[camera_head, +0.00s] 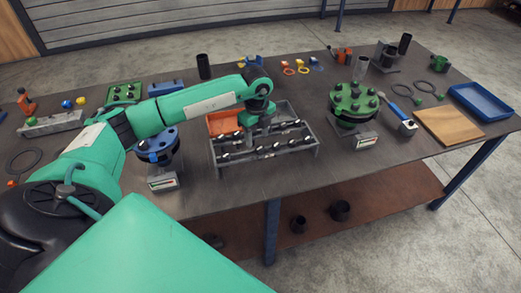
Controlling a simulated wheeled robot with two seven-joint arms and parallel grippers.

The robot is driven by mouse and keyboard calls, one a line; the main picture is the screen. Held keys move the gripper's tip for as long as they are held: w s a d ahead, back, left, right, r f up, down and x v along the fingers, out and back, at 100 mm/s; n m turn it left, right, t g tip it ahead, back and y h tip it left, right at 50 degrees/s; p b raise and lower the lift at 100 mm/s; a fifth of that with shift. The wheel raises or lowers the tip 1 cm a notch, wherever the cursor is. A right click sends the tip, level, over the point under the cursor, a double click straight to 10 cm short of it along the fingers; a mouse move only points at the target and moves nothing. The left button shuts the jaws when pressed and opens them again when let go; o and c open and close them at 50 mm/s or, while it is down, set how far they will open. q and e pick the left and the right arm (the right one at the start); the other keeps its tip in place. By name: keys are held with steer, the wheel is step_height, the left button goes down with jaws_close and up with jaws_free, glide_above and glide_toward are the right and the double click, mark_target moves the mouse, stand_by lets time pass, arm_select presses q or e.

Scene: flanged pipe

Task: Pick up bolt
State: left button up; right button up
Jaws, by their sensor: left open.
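A grey bolt rack (217,171) stands in the middle of the table. Several dark and silver bolts (268,151) lie in its rows. My left arm comes in from the left, and its gripper (250,136) points down over the rear left part of the rack, close to the bolts. The gripper is open. Its fingertips are small and partly lost among the bolts, so I cannot tell whether they touch one. An orange bin (222,121) is at the rack's back left. My right gripper is not in view.
A blue flange (157,143) stands left of the rack and a green flange (353,103) right of it. A wrench-like tool (402,117), a wooden board (449,125) and a blue tray (482,101) lie at the right. The table's front strip is mostly clear.

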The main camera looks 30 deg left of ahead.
mark_target(258, 147)
arm_select(q)
steer(key=shift+f, duration=0.25)
steer(key=f+p, duration=0.1)
steer(key=f, duration=0.1)
steer(key=f+p, duration=0.1)
steer(key=f, duration=0.1)
steer(key=shift+w+f+p, duration=0.1)
steer(key=shift+w+p, duration=0.2)
steer(key=shift+w, duration=0.05)
steer(key=shift+f, duration=0.35)
steer(key=shift+c, duration=0.6)
steer(key=c, duration=0.7)
jaws_close()
